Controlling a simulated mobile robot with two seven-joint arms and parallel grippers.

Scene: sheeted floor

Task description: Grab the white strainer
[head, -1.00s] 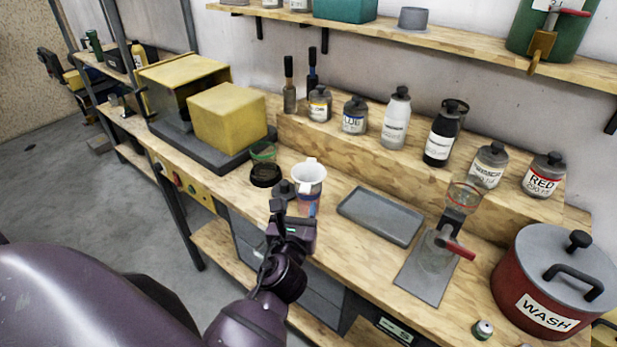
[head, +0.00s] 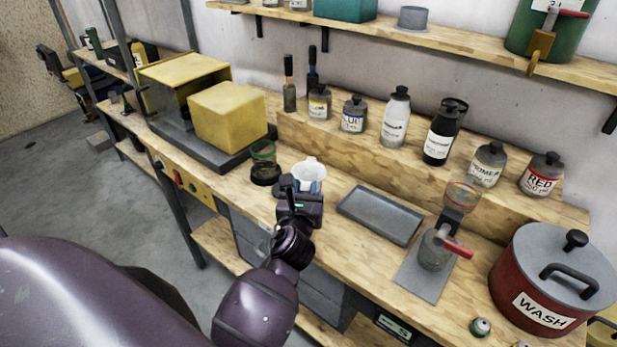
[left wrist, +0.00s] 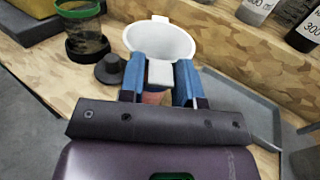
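The white strainer (head: 309,172) is a round white bowl with a small tab on its far rim. It sits on the workbench near the front edge, over a reddish thing mostly hidden by my gripper. In the left wrist view the strainer (left wrist: 160,38) is straight ahead, with its white handle between the blue fingers of my left gripper (left wrist: 161,75). The fingers line up closely with the handle's sides; whether they press on it is unclear. In the head view my left gripper (head: 306,188) is right at the strainer's near side. My right gripper is not in view.
A grey tray (head: 380,215) lies to the right. Bottles line the raised step behind. A red WASH pot (head: 545,300) stands far right.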

